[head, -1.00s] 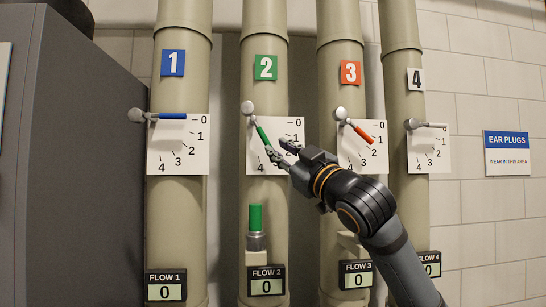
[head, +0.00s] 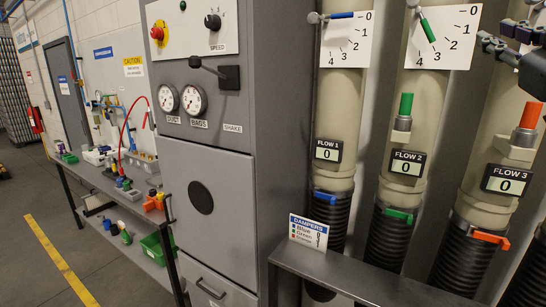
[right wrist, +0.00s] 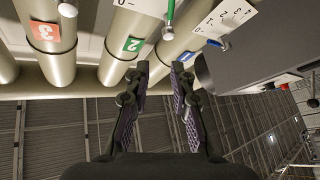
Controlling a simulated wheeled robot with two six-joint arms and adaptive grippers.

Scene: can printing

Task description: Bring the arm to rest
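My right gripper (head: 503,38) is at the upper right edge of the head view, in front of the pipes. The right wrist view shows its two fingers (right wrist: 158,78) apart with nothing between them. The gripper is clear of the green damper lever (head: 428,29), which slants down on the pipe 2 scale. The blue lever (head: 342,15) on pipe 1 lies level at 0.
A grey cabinet (head: 214,185) with gauges and a shake lever (head: 208,67) stands left of the pipes. A long workbench (head: 105,178) with tools runs along the left wall. A grey ledge (head: 365,281) crosses below the pipes. Open floor lies at the far left.

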